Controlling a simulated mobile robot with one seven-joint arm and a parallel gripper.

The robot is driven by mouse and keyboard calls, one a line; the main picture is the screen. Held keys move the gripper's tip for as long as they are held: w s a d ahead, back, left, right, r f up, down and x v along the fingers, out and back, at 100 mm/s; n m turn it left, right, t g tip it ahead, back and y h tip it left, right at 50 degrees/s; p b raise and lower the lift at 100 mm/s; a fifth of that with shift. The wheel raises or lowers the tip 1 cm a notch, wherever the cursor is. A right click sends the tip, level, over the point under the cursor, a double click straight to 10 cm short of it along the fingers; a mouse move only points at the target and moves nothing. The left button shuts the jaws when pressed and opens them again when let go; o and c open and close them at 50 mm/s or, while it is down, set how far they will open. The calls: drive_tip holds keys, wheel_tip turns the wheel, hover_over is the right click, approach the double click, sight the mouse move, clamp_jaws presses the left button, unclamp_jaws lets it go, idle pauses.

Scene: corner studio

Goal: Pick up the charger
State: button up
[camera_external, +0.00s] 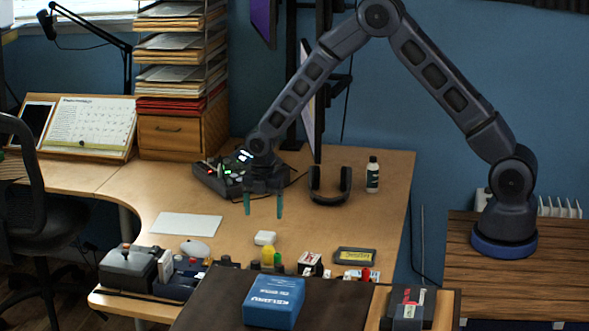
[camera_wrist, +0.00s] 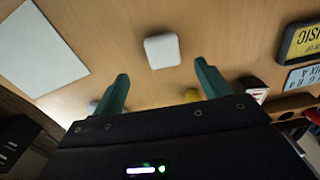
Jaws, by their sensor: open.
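A small white charger (camera_external: 265,238), a rounded block, lies on the wooden desk in front of and below my gripper (camera_external: 263,206). In the wrist view the charger (camera_wrist: 162,51) lies a little beyond the two green fingertips (camera_wrist: 161,72), roughly centred between them. My gripper is open and empty, with its fingers pointing down above the desk. Nothing hides the charger in either view.
A white sheet (camera_external: 187,225) lies to the left. A yellow object (camera_external: 267,256) and a row of small items stand just in front of the charger. A black framed sign (camera_external: 355,256) lies to the right.

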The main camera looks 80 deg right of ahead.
sight(267, 232)
drive_tip(key=f, duration=0.7)
drive_tip(key=shift+s+a+f, duration=0.1)
drive_tip(key=shift+s+f, duration=0.05)
drive_tip(key=shift+s, duration=0.1)
drive_tip(key=c, duration=1.1)
